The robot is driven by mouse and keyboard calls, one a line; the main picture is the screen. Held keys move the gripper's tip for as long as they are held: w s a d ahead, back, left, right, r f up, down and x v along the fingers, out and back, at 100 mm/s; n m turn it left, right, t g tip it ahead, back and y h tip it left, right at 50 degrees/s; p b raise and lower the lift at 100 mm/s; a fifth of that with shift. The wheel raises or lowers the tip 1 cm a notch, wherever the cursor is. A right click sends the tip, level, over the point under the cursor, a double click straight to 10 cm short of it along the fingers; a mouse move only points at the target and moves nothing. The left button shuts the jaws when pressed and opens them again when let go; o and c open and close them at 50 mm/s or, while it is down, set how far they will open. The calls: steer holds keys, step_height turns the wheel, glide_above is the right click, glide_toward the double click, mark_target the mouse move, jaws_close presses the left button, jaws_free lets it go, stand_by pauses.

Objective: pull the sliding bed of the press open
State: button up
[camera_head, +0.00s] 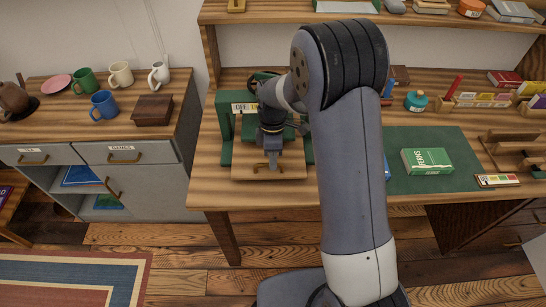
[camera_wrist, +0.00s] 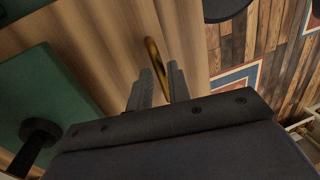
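The press (camera_head: 225,130) has a green frame and stands on the wooden desk, left of my arm. Its sliding bed (camera_head: 240,172) is a wooden board that shows low at the front of the frame. A brass handle (camera_head: 262,166) sits at the bed's front. In the wrist view the brass handle (camera_wrist: 153,52) runs between my two fingers. My gripper (camera_head: 269,160) points down at the handle, and it also shows in the wrist view (camera_wrist: 160,72). The fingers look apart, with a gap beside the handle. My arm hides the press's right part.
A green box (camera_head: 427,161) lies on a dark green mat (camera_head: 455,145) to the right. A grey cabinet (camera_head: 135,152) with mugs and a wooden box (camera_head: 152,110) stands at the left. The floor before the desk is clear, with a striped rug (camera_head: 70,262).

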jaws_close()
steer(key=s+b, duration=0.2)
steer(key=s, duration=1.7)
steer(key=shift+s+a, duration=0.2)
steer(key=shift+a, duration=0.1)
steer(key=shift+o, duration=1.8)
jaws_free()
